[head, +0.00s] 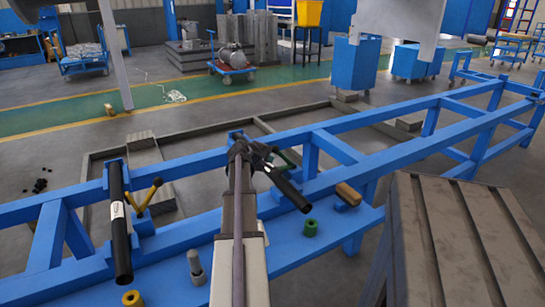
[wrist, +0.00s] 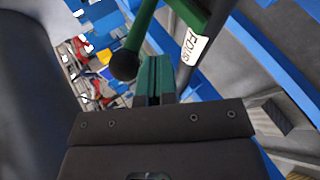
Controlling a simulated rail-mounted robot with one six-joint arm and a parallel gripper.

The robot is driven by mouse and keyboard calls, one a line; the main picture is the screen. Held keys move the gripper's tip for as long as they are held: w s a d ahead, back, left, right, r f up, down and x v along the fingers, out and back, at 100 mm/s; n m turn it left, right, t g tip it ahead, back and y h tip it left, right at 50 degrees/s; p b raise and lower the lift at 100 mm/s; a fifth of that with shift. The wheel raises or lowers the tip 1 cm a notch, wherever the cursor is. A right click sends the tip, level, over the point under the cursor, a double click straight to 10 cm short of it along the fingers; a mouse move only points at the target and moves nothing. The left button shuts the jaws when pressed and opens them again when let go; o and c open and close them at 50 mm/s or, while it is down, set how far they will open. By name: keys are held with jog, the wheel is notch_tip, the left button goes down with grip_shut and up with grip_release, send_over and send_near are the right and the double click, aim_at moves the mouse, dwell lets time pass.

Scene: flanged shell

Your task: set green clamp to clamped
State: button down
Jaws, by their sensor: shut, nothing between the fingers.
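The green clamp (head: 291,160) sits on the blue frame at a black tube (head: 290,189), partly hidden behind my arm. In the wrist view its green lever (wrist: 143,24) runs down to a black ball knob (wrist: 124,65). A green bar (wrist: 190,14) of it crosses near the labelled tube (wrist: 195,45). My gripper (head: 246,150) is over the frame, just left of the green clamp. In the wrist view my gripper (wrist: 154,75) is shut and empty, its fingertips just right of the knob. Whether they touch it cannot be told.
A second black tube (head: 120,230) with a yellow-handled clamp (head: 147,196) lies to the left. A green ring (head: 310,228), a brown block (head: 347,194), a grey stepped part (head: 196,268) and a yellow ring (head: 132,298) rest on the blue shelf (head: 290,250). A grey ribbed box (head: 455,240) stands right.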

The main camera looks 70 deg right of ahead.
jog(key=p+v, duration=0.3)
jog(key=v, duration=0.4)
jog(key=shift+r, duration=0.15)
